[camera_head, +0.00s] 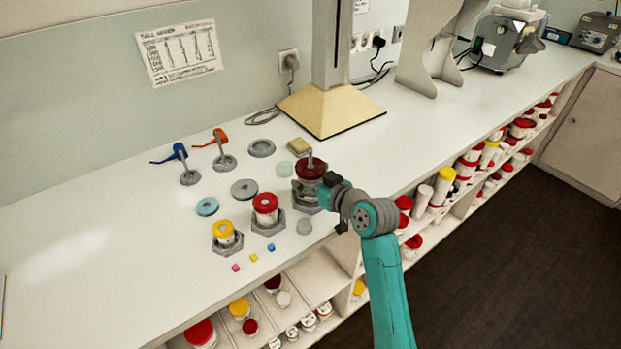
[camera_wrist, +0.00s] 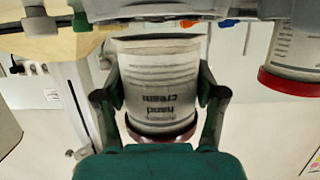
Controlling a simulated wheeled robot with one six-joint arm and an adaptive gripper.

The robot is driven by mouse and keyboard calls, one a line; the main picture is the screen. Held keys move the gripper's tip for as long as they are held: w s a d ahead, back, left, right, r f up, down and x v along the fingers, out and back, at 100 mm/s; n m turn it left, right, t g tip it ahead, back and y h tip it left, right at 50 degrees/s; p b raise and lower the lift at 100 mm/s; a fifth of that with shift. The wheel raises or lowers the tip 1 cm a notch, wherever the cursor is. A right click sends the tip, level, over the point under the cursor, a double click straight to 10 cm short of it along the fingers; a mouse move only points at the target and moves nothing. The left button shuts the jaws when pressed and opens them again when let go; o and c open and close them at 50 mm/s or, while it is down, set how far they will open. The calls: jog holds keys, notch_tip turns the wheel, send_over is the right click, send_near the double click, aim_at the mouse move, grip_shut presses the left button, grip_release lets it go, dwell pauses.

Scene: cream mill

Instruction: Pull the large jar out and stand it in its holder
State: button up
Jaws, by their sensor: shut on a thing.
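The large jar (camera_head: 311,168) has a dark red lid with a grey shaft standing up from it. In the head view it is upright at its grey hexagonal holder (camera_head: 305,200), with my gripper (camera_head: 335,190) at its right side. In the wrist view, which is upside down, the white jar body (camera_wrist: 160,85) reads "hand cream". My gripper (camera_wrist: 160,110) is shut on it, one finger on each side. The grey holder (camera_wrist: 150,12) is at the jar's base. I cannot tell whether the jar is fully seated.
A red-lidded jar (camera_head: 265,205) and a yellow-lidded jar (camera_head: 224,232) stand in grey holders to the left. The mixer stand (camera_head: 330,108) rises behind. The counter's left part (camera_head: 90,250) is clear.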

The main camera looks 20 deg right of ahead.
jog(key=shift+f, duration=0.35)
dwell(0.4)
jog(key=o, duration=1.4)
jog(key=shift+c, duration=0.2)
jog(key=shift+f, duration=0.1)
jog(key=shift+r+v, duration=0.2)
jog(key=shift+v, duration=1.2)
jog(key=shift+r+v, duration=0.2)
jog(key=shift+v, duration=1.2)
jog(key=shift+r+v, duration=0.2)
jog(key=shift+v, duration=1.2)
jog(key=shift+w, duration=0.15)
